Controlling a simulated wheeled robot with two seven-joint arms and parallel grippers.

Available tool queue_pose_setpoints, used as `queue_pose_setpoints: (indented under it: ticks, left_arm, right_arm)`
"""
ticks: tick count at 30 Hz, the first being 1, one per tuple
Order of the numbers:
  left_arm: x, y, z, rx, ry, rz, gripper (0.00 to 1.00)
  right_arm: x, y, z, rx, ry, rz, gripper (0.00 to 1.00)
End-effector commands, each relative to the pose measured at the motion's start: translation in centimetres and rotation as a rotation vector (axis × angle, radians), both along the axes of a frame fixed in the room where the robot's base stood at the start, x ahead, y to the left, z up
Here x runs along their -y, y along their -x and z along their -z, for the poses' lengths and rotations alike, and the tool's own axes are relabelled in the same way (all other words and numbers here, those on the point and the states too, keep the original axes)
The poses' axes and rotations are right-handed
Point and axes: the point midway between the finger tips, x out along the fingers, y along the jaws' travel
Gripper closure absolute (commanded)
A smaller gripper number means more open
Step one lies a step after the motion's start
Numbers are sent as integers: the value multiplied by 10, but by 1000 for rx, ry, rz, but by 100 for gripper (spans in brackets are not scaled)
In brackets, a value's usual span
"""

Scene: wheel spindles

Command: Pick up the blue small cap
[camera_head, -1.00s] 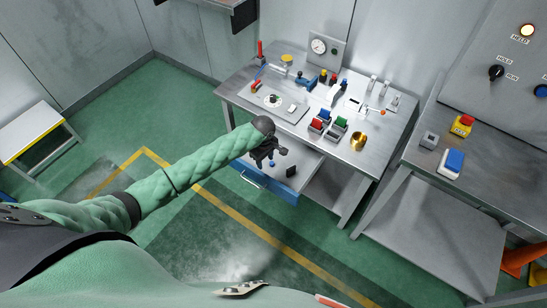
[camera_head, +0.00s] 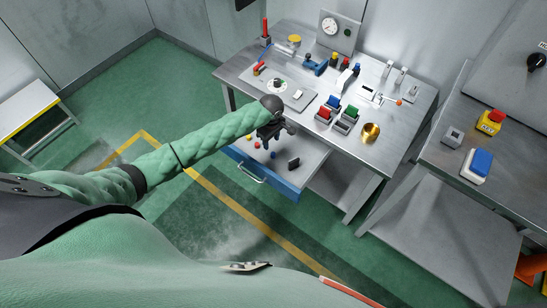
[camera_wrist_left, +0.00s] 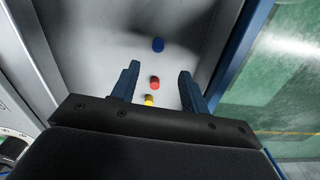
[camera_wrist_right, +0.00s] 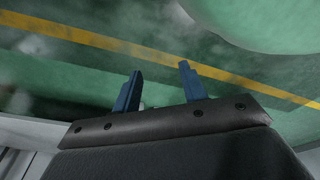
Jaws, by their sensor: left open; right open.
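The blue small cap (camera_head: 273,154) lies on the floor of the open drawer (camera_head: 316,158). It also shows in the left wrist view (camera_wrist_left: 158,45), beyond my left fingertips and roughly midway between them sideways. A red cap (camera_wrist_left: 155,82) and a yellow cap (camera_wrist_left: 149,100) lie nearer, in line between the fingers. My left gripper (camera_head: 271,139) is open and empty above the drawer, apart from the caps. My right gripper (camera_wrist_right: 160,72) is open and empty over the green floor. It is not seen in the head view.
The drawer's blue front (camera_head: 262,174) has a handle. A second bench with buttons (camera_head: 476,165) stands right.

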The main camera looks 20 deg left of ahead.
Motion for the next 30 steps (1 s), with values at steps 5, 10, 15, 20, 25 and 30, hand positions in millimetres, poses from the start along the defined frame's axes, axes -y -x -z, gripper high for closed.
queue_pose_setpoints:
  ticks: [5, 10, 15, 20, 25, 30]
  left_arm:
    - [0, 0, 15, 0, 0, 0, 55]
    - [0, 0, 24, -1, 0, 0, 55]
    - [1, 0, 39, -1, 0, 0, 55]
    - [4, -1, 50, -2, -1, 0, 55]
    - [8, -3, 68, -2, -1, 0, 55]
    - [7, -3, 87, 0, -1, 0, 55]
  right_arm:
    - [-4, -19, -3, 14, -3, 1, 57]
    - [-2, -15, -2, 13, -1, -1, 57]
    - [2, -8, 3, 16, 1, -2, 57]
    - [5, 9, 6, 3, 3, -2, 57]
    - [10, 35, 12, -16, 6, -3, 57]
    - [13, 50, 17, -25, 7, -3, 57]
